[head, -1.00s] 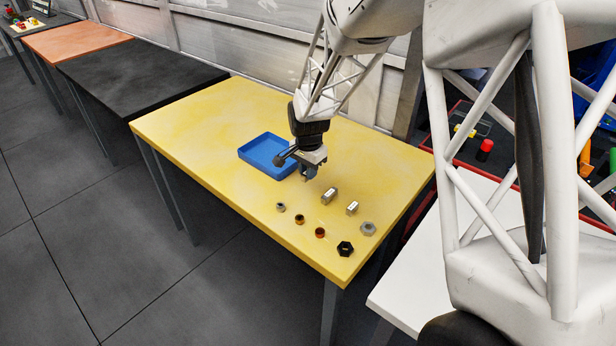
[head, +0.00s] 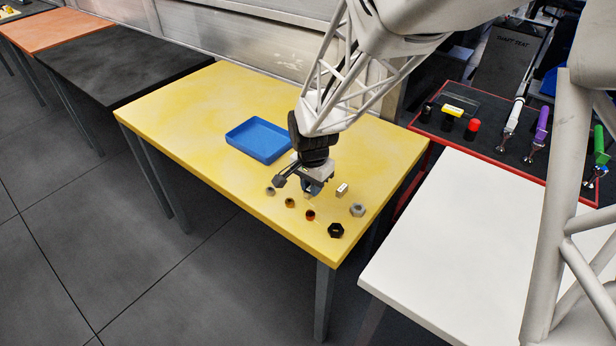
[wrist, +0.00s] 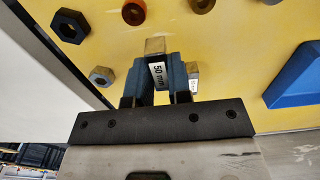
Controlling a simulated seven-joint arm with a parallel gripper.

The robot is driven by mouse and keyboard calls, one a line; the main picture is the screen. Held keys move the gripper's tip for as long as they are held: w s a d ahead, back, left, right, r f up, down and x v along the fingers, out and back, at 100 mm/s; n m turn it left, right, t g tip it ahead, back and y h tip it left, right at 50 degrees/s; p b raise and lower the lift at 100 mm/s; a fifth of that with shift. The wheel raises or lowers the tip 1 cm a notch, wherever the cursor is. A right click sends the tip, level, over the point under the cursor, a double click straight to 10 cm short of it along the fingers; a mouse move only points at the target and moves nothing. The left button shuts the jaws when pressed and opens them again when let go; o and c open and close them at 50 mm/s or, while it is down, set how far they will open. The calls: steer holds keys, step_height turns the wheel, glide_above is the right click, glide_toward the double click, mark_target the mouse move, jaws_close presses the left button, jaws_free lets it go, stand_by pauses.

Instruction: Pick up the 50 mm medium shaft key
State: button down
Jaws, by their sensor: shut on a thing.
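The 50 mm shaft key (wrist: 157,70) is a small metal block with a white "50 mm" label. In the wrist view it stands between the two fingers of my gripper (wrist: 162,80), which is shut on it. In the head view my gripper (head: 311,190) is low over the yellow table and mostly hides this key. A second metal key (head: 341,190) stands on the table just right of my gripper. It also shows behind the right finger in the wrist view (wrist: 194,76), its label too small to read.
A blue tray (head: 238,148) lies behind my gripper on the yellow table (head: 190,120). Nearer the front edge are a black nut (head: 336,230), a grey nut (head: 358,210) and several small rings. A white table (head: 450,240) stands to the right, with a red-edged tool board beyond.

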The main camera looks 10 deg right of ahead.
steer(key=shift+s+d, duration=0.1)
steer(key=shift+s, duration=0.55)
steer(key=shift+w, duration=0.1)
